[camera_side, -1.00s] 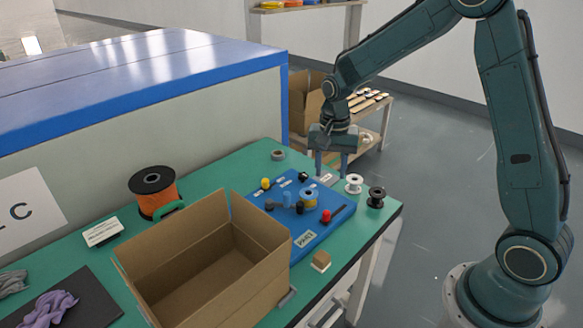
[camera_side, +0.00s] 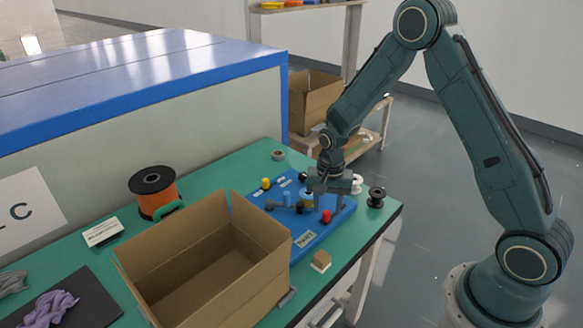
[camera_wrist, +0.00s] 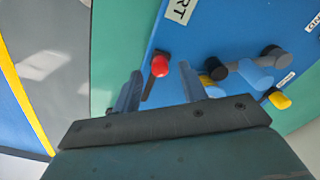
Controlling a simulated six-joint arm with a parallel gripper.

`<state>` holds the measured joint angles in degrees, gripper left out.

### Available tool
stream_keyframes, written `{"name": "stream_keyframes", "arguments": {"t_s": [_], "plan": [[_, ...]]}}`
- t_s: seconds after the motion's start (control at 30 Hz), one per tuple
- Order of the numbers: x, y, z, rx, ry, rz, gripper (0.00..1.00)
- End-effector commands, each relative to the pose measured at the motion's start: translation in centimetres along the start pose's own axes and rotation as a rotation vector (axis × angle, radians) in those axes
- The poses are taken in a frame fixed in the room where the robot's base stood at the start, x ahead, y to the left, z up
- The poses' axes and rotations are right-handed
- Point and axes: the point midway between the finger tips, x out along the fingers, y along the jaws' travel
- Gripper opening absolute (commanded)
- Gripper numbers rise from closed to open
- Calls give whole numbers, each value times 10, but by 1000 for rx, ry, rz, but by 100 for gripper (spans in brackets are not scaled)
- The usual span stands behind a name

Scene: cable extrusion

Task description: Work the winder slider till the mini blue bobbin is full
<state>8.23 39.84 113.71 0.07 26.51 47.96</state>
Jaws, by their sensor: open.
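The blue winder board (camera_side: 318,232) lies on the green table. A red knob (camera_side: 326,216) stands in a dark slot near its right side and looks like the winder slider. My gripper (camera_side: 331,206) is open, low over the board by this knob. In the wrist view the red knob (camera_wrist: 160,66) shows between my two fingers (camera_wrist: 161,84), apparently not gripped. A small bobbin (camera_side: 308,201) with some yellow shows beside my gripper, partly hidden; its fill cannot be told. A blue cylinder (camera_wrist: 250,73) with dark ends sits on the board.
An open cardboard box (camera_side: 205,262) stands left of the board. A black spool (camera_side: 376,196) and a white spool (camera_side: 356,184) are at the right, the white one partly hidden. An orange cable reel (camera_side: 153,190) stands at the back left. A small tan block (camera_side: 321,261) lies near the front edge.

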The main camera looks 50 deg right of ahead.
Motion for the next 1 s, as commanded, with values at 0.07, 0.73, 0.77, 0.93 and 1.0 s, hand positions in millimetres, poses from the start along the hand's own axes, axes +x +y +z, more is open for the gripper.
{"name": "stream_keyframes", "arguments": {"t_s": [0.07,0.73,0.77,0.93,1.0], "plan": [[7,0,0,0,-1,1,42],[15,0,0,0,0,0,7],[15,0,0,0,0,0,1],[15,0,0,0,0,0,0],[15,1,-1,1,0,0,0]]}}
